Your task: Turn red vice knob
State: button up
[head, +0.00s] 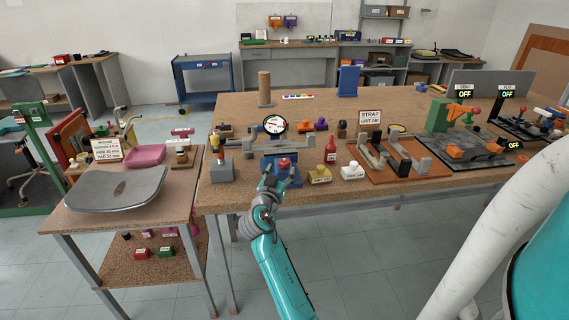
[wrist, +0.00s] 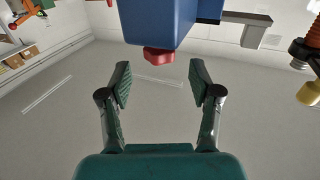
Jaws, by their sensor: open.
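The red vice knob (head: 284,163) sits at the front of a blue vice (head: 292,178) near the front edge of the main workbench. In the wrist view the knob (wrist: 158,55) shows as a red lobed shape against the blue vice body (wrist: 158,22). My gripper (wrist: 158,82) is open, with one finger on each side of the knob's line. The knob lies just beyond the fingertips, about midway between them, and nothing is held. In the head view my gripper (head: 268,186) is in front of the vice, and its fingers are hard to make out.
A grey block with a red-topped lever (head: 221,168) stands left. A round dial (head: 274,125) rises behind. The floor before the bench is clear.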

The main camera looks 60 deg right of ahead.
aim_at(283, 166)
jog(key=x, duration=0.5)
jog(key=shift+w+d, duration=0.15)
jog(key=shift+d, duration=0.2)
jog(key=c, duration=1.2)
